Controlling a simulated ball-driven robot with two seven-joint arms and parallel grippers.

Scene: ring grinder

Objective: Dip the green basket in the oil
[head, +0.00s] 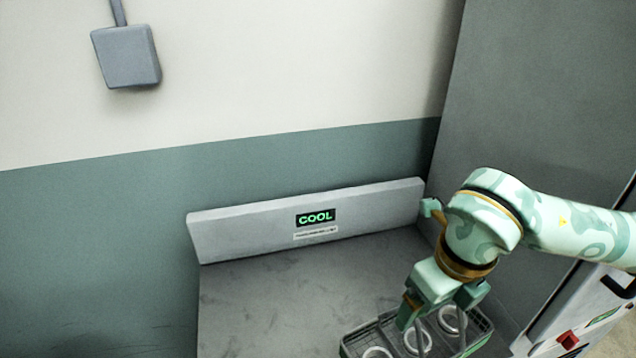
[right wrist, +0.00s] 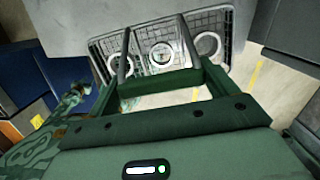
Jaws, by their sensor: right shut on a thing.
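My right gripper (head: 438,302) comes in from the right and is shut on the basket's handle. The wire basket (head: 352,344) hangs below it and holds white rings (head: 449,319). In the right wrist view, the basket (right wrist: 108,52) lies beyond my gripper (right wrist: 160,86), with grey rods reaching toward it. The basket's lower part is cut off in the head view. No oil is visible. My left gripper is not in view.
A tall grey panel (head: 530,90) stands to the right, with a red-buttoned unit (head: 568,340) below. The station's left top is clear.

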